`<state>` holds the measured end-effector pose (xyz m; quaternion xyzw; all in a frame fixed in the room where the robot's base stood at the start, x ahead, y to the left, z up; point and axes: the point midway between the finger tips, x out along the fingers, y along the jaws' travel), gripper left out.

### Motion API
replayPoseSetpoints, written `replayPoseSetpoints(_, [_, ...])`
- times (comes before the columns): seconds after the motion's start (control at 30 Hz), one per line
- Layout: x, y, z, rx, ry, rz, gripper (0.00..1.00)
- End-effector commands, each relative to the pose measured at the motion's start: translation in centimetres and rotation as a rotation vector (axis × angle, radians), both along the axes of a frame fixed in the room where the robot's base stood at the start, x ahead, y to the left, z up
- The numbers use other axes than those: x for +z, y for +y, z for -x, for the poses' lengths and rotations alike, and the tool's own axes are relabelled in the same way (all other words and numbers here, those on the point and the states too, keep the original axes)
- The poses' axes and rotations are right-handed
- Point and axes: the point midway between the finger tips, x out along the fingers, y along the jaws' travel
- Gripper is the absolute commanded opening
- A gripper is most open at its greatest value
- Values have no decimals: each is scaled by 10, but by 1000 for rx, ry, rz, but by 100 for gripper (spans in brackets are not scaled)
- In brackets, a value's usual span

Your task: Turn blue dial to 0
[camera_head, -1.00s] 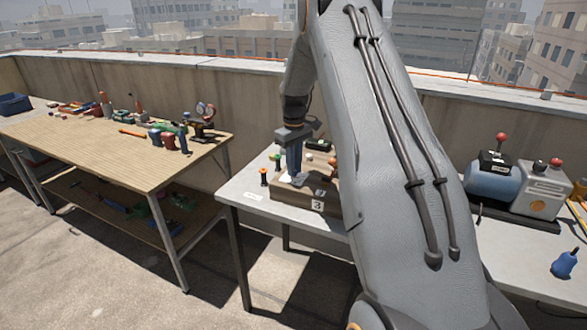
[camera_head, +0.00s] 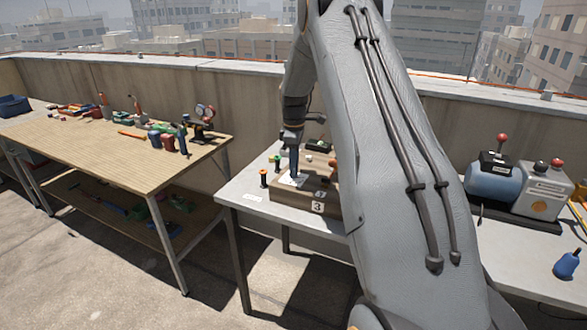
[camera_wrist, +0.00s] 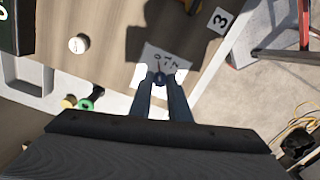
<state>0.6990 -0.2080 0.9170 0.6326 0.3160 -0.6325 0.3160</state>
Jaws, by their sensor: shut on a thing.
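The blue dial (camera_wrist: 160,79) shows in the wrist view between my fingertips. It sits on a white plate (camera_wrist: 150,58) with printed marks, among them a 0 above the dial. The plate is on a brown wooden board (camera_wrist: 110,75). My gripper (camera_wrist: 161,82) points down at the board and is shut on the dial. Its fingers hide the dial's sides, and I cannot tell exactly which mark the dial points to. In the head view my gripper (camera_head: 294,178) stands over the board (camera_head: 305,199), and the dial is hidden there.
A white round knob (camera_wrist: 78,44) sits to the left. Green (camera_head: 277,159) and orange (camera_head: 263,174) parts stand left of the board. A wooden workbench (camera_head: 95,160) with tools is further left. A blue-and-grey machine (camera_head: 495,184) stands right.

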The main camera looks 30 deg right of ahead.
Motion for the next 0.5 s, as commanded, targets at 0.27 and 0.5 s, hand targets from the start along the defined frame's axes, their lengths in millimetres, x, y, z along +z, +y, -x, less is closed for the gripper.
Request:
replayPoseSetpoints(0.27, [-1,0,2,13,7,-1,0])
replayPoseSetpoints(0.5, [-1,0,2,13,7,-1,22])
